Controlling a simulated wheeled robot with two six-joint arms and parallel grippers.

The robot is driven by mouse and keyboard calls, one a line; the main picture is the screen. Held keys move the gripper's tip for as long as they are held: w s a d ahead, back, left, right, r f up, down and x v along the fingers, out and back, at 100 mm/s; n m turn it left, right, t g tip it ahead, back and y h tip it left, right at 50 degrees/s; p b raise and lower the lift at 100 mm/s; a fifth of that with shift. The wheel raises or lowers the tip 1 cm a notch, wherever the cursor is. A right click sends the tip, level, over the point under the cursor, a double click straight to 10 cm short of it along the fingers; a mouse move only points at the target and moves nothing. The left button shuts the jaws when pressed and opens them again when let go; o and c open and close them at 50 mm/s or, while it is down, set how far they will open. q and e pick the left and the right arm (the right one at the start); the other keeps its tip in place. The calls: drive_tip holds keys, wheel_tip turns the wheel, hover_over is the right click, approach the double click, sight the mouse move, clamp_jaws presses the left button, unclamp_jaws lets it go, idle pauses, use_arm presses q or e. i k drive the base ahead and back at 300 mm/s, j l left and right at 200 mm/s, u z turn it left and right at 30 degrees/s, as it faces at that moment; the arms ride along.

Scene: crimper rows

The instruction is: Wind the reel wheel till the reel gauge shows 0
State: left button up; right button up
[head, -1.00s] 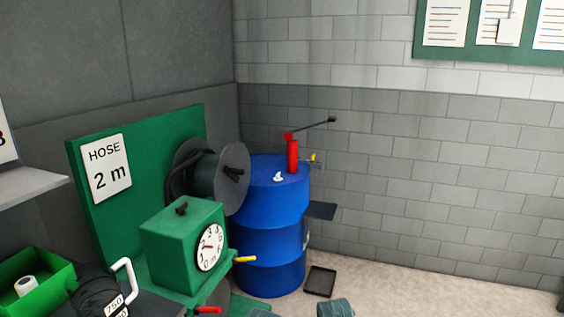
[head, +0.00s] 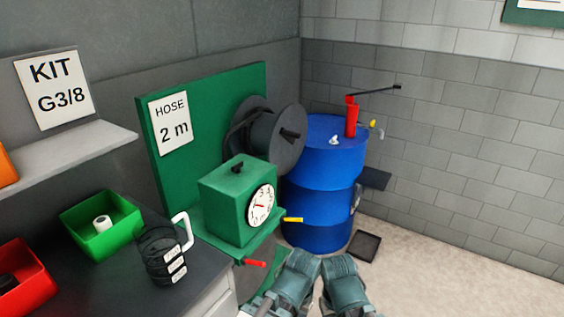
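The reel wheel (head: 290,150) is a grey disc with a black handle, on a drum wound with dark hose at the green panel. A round white dial (head: 262,206) with a red needle, possibly the reel gauge, is on the front of a green box (head: 225,207). The needle points roughly left; the number under it is too small to read surely. Teal-grey parts of my arms show at the bottom middle, well below and apart from the wheel. Neither gripper's fingertips show.
A "HOSE 2 m" sign (head: 171,123) hangs on the panel. A yellow lever (head: 293,220) and a red lever (head: 256,263) stick out near the box. A blue drum (head: 322,190) with a red pump stands right of the reel. Green (head: 100,222) and red (head: 22,280) bins sit left.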

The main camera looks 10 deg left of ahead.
sight(287, 141)
drive_tip(key=i+l+u, duration=0.35)
drive_tip(key=l+u, duration=0.15)
drive_tip(key=l, duration=0.15)
drive_tip(key=i+l+u, duration=0.25)
drive_tip(key=l, duration=0.15)
drive_tip(key=k, duration=0.1)
